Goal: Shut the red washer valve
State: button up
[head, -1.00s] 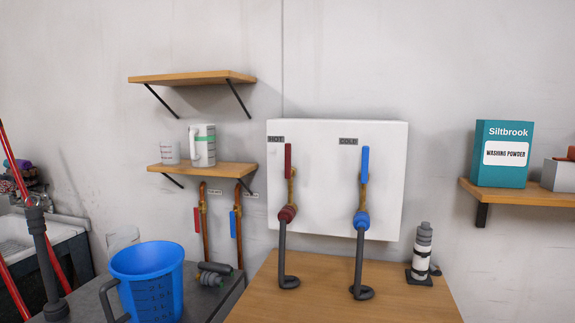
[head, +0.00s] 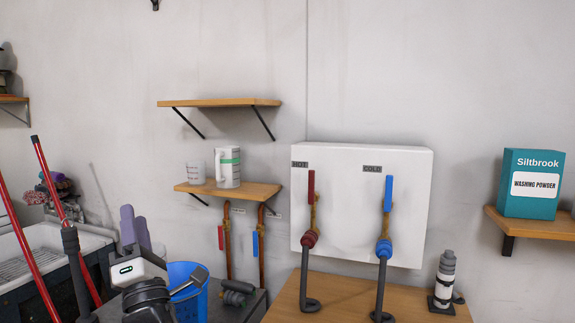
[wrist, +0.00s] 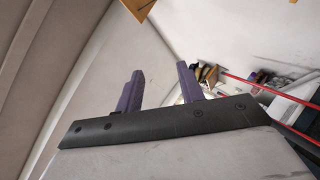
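The washer valve with the red lever (head: 311,187) is on the white wall box (head: 345,220) under the HOT label, in the head view. Its lever stands upright, in line with its brass body and the grey hose below. Beside it, under the COLD label, is the valve with the blue lever (head: 388,193), also upright. My gripper (head: 134,214) is at the lower left of the head view, in front of the blue bucket and well left of the red valve. In the wrist view its purple fingers (wrist: 159,70) stand apart with nothing between them. Neither valve shows there.
A smaller red lever (head: 221,237) and blue lever (head: 255,245) sit on copper pipes under the lower shelf (head: 228,189). A blue bucket (head: 188,304) stands partly behind my gripper. A wooden top (head: 340,300) lies below the box. Red poles (head: 60,200) stand at left.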

jog(key=w+d+n+t+h+p, duration=0.1)
jog(key=w+d+t+h+p, duration=0.1)
jog(key=w+d+h, duration=0.8)
jog(key=n+g+h+p, duration=0.2)
jog(key=h, duration=1)
send_near(311, 176)
jog(key=p+x, duration=0.4)
jog(key=x, duration=0.6)
jog(key=shift+w+d+r, duration=0.1)
jog(key=shift+w+r, duration=0.1)
jog(key=shift+w, duration=0.05)
jog(key=shift+c, duration=0.2)
grip_shut()
